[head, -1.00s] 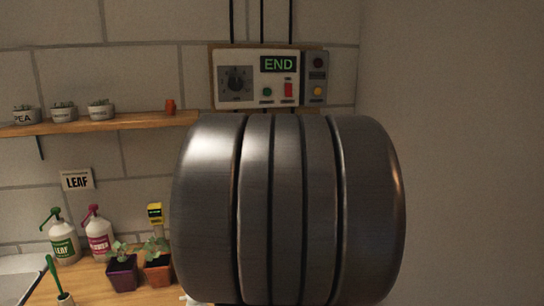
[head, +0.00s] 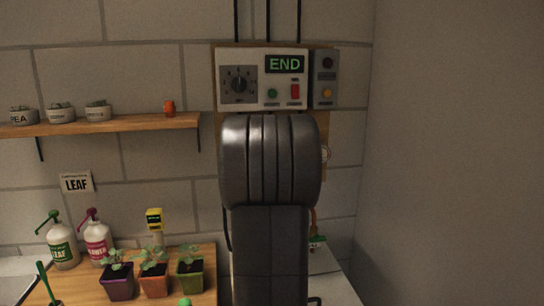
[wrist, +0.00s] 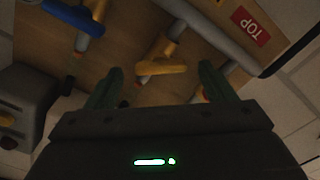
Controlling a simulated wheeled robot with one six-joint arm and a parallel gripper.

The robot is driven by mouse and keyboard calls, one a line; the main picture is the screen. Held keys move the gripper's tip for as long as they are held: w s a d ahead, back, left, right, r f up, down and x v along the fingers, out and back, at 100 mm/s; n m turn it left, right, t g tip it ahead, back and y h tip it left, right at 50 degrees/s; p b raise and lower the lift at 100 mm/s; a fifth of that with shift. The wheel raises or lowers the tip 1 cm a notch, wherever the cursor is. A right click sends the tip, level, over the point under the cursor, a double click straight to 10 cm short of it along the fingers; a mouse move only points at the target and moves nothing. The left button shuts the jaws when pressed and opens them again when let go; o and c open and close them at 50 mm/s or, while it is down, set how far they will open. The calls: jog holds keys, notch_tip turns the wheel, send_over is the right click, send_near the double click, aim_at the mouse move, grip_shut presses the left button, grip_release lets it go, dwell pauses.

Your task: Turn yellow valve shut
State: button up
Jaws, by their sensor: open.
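The yellow valve (wrist: 163,68) shows in the wrist view as a yellow bar handle on a brass-coloured stem, in front of a tan board (wrist: 125,35). My gripper (wrist: 158,82) is open, with one dark green finger on each side of the handle in the picture. The handle appears just beyond the fingertips. I see no contact, and the exact depth gap is hard to tell. In the head view, my arm hides the valve and my gripper.
A grey box (wrist: 28,105) stands at left. In the head view, a control panel (head: 262,80) reads END; potted plants (head: 153,277) stand on the left bench.

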jog(key=shift+w+a+p, duration=0.25)
jog(key=shift+w, duration=1.05)
jog(key=shift+w+a+p, duration=0.25)
jog(key=shift+w, duration=1)
jog(key=shift+c, duration=0.3)
jog(key=c, duration=0.9)
